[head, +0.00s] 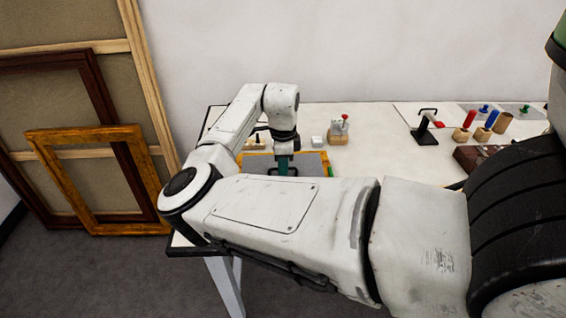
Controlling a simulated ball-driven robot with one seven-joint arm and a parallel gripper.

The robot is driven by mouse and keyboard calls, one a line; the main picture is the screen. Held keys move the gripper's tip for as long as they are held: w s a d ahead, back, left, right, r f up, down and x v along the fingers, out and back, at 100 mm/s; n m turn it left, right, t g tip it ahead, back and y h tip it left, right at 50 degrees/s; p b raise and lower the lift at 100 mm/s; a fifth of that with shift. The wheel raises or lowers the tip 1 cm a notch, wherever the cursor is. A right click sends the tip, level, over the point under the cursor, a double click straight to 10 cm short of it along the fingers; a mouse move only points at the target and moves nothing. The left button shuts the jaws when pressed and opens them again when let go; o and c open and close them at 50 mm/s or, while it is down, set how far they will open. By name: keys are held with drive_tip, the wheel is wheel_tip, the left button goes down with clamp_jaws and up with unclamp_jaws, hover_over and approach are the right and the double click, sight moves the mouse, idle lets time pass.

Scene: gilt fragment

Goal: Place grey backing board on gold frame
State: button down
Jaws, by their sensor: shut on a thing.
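The grey backing board (310,164) lies flat over the gold frame (326,156) on the table. The frame's gold edge shows along the far side and the right side of the board. My gripper (283,172) points down at the board and is shut on it, towards the left of its visible part. My own forearm hides the near side of the board and frame, so I cannot tell whether the board sits fully inside the frame or just above it.
The white table (375,150) is clear right of the frame. Behind stand a wooden block with a red-topped tool (339,130) and a small pale cube (317,141). A black stand (424,125) and coloured cylinders (470,119) are further right. Large frames (95,135) lean at left.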

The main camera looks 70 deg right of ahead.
drive_tip(key=shift+f, duration=0.45)
drive_tip(key=c, duration=1.2)
unclamp_jaws()
wheel_tip(320, 180, up, 13)
drive_tip(key=shift+f+b, duration=0.1)
drive_tip(key=shift+b, duration=1)
